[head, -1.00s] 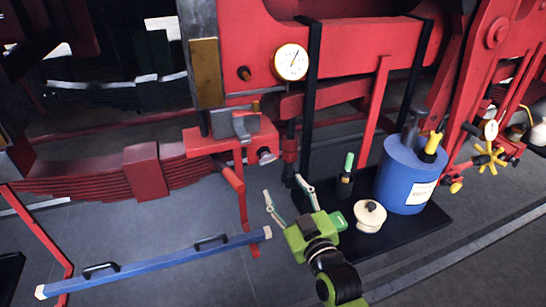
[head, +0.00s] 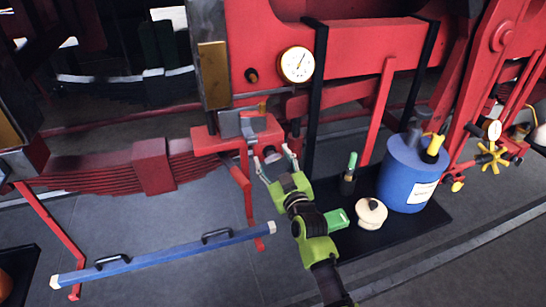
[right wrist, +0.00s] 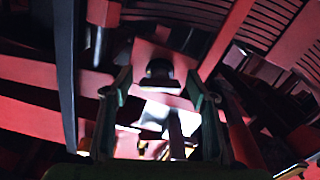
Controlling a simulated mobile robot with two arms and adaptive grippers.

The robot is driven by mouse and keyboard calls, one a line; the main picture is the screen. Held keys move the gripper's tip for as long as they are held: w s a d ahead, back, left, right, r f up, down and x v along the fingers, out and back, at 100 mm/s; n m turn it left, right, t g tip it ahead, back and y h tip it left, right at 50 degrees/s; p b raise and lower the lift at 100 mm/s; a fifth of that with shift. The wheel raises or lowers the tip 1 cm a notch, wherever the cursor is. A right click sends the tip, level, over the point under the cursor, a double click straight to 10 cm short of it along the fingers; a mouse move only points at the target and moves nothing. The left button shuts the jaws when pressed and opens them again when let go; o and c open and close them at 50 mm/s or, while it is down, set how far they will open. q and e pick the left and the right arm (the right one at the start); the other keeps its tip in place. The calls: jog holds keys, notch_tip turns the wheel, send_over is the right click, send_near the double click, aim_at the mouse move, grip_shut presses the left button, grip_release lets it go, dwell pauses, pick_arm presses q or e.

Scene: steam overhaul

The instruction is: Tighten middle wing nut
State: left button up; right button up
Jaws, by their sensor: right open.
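No wing nut can be made out clearly by its wings. A grey round knob (head: 271,154) sticks out of the front of a red bracket (head: 215,143) that carries a grey block (head: 231,124). My right gripper (head: 274,162) is open, its pale fingertips just in front of and around the knob, with no visible contact. In the right wrist view, my two fingers (right wrist: 155,92) stand apart, with a dark round knob (right wrist: 160,70) between and beyond them. My left gripper is not in view.
A pressure gauge (head: 297,65) hangs above the bracket. A blue bar with handles (head: 165,257) runs below it. On a black mat (head: 425,220) stand a blue canister (head: 405,180), a cream round pot (head: 371,213) and a green-capped bottle (head: 348,178).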

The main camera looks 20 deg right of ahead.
jog(key=c, duration=1.1)
jog(key=shift+m+p, duration=0.3)
jog(key=shift+m, duration=1.4)
jog(key=o, duration=1.1)
jog(key=shift+w, duration=0.1)
jog(key=s, duration=1.2)
jog(key=shift+d, duration=0.2)
